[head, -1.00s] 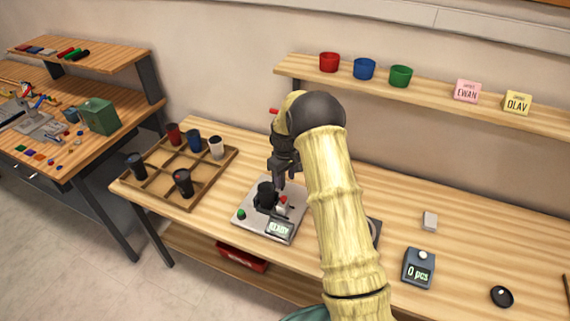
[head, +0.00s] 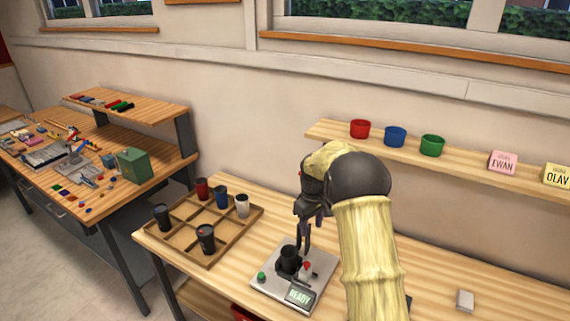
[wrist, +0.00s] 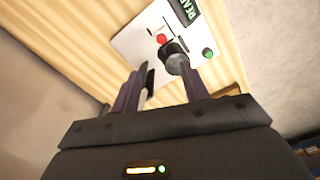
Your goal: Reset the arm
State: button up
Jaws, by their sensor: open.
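My arm reaches over the main workbench from the lower right in the head view. My gripper (head: 304,238) hangs just above the laser marker (head: 268,283), its fingers apart with nothing seen between them. The marker is a light plate with a black holder (head: 289,260), a red knob, a green button and a display reading READY. In the wrist view my gripper (wrist: 165,88) has its two fingers spread, and the marker plate (wrist: 146,39) lies beyond them. The red knob (wrist: 162,38), black round part and green button (wrist: 208,53) show there.
A wooden divided tray (head: 252,224) with several cups stands left of the marker. A wall shelf (head: 325,127) bears red, blue and green cups and the EWAN (head: 502,162) and OLAV (head: 557,175) cards. A white block (head: 465,300) lies at right. Another cluttered bench is far left.

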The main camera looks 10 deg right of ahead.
jog(key=s+r+m+t, duration=0.1)
jog(key=s+r+m, duration=0.2)
jog(key=s, duration=1.2)
jog(key=s+r+m+t, duration=0.1)
jog(key=s+r+m, duration=0.1)
jog(key=s, duration=1.2)
jog(key=shift+s+a+r+m+t, duration=0.3)
jog(key=shift+s+a+r+m, duration=0.1)
jog(key=shift+m, duration=0.2)
